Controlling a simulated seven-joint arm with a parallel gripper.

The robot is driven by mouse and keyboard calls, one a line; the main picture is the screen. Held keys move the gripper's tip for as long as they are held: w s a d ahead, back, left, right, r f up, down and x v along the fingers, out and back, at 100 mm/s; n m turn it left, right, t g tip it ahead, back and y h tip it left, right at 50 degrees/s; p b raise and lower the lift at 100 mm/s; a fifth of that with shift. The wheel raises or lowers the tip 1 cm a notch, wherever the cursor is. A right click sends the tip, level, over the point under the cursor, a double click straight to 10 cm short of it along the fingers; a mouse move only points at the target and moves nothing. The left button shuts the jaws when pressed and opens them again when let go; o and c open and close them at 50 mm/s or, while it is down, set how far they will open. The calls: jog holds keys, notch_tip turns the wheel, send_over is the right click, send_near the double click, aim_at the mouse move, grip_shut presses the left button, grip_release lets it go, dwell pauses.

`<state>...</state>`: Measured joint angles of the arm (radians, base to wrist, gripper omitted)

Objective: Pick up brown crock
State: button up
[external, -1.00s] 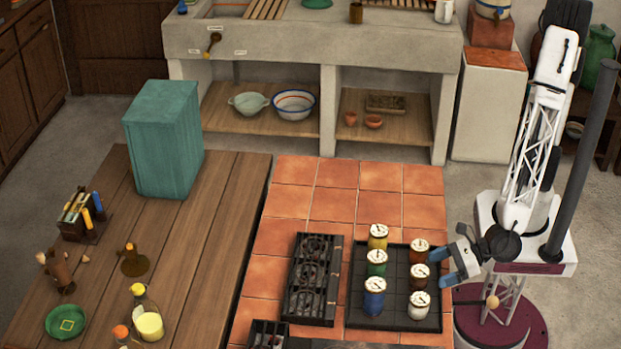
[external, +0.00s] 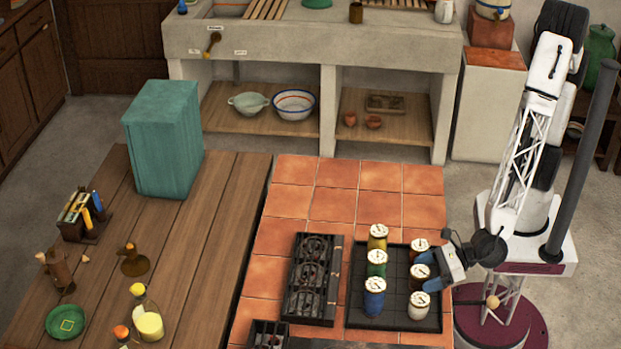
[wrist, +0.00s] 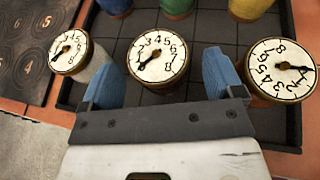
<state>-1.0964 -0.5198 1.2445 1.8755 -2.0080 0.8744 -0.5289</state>
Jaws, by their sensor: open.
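The brown crock (external: 417,283) stands upright in the middle of the right-hand row on a dark tray (external: 394,326). It has a white dial lid with numbers and a pointer. My gripper (external: 427,273) is open, at the crock's right side in the external view. In the wrist view the crock (wrist: 157,60) is straight ahead, centred between the blue fingertips (wrist: 163,80), which reach towards its sides. The gripper looks empty; I cannot tell whether a finger touches the crock. Its lower part is hidden in the wrist view.
An orange-brown crock (external: 420,245) and a white crock (external: 418,307) stand close on either side. Yellow (external: 378,240), green (external: 376,265) and blue (external: 374,302) crocks form the row behind. A black burner grate (external: 312,280) lies left of the tray.

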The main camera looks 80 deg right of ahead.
aim_at(421, 271)
jog(key=shift+x, duration=0.95)
jog(key=c, duration=1.2)
jog(key=shift+o, duration=0.2)
jog(key=shift+r, duration=0.15)
jog(key=shift+r, duration=4.85)
